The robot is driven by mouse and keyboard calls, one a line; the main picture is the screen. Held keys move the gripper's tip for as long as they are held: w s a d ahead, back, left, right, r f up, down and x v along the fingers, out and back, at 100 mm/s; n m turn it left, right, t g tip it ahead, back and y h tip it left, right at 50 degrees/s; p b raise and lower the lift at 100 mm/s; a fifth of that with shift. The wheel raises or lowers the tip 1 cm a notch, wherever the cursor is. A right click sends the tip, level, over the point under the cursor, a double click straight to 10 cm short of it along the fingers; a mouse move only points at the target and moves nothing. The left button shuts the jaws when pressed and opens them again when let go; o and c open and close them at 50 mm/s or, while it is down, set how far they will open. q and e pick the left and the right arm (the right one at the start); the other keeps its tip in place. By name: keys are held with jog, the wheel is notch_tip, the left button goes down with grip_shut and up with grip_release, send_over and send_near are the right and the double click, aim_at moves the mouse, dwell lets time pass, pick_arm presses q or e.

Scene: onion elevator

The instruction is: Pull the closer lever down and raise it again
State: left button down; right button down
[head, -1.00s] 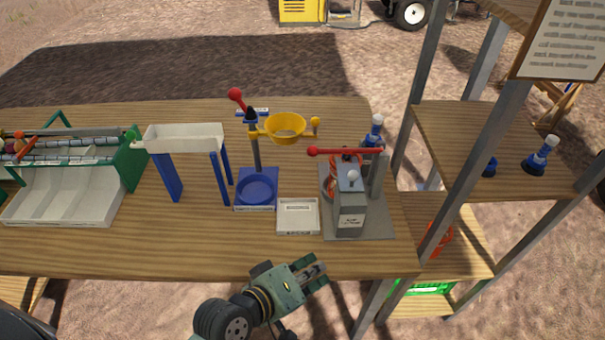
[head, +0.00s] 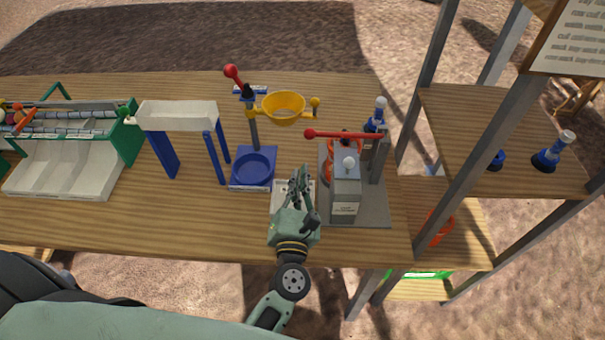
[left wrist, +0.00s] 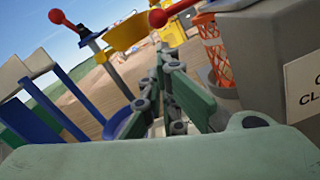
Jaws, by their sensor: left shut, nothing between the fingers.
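The grey closer machine (head: 345,190) stands at the right of the table, with a partly readable label starting "CL" in the left wrist view (left wrist: 303,85). Its red lever (head: 345,135) lies about level across the top, its red ball knob (head: 310,133) pointing left. The knob also shows in the left wrist view (left wrist: 157,18), above and beyond the fingers. My left gripper (head: 301,175) is shut and empty, left of the grey housing, over the small white tray, apart from the lever. My right gripper is not in view.
A blue stand with a yellow funnel (head: 284,106) and another red-knobbed lever (head: 232,72) is behind and left. A white chute on blue legs (head: 176,115) stands further left. A metal-framed shelf (head: 500,130) stands right. The small white tray (head: 280,190) is partly hidden.

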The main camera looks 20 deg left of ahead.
pick_arm(q)
jog(key=p+x, duration=0.1)
jog(key=x, duration=0.5)
jog(key=shift+w+a, duration=0.25)
jog(key=shift+w, duration=0.05)
jog(key=shift+w+d, duration=0.1)
jog(key=shift+p, duration=0.3)
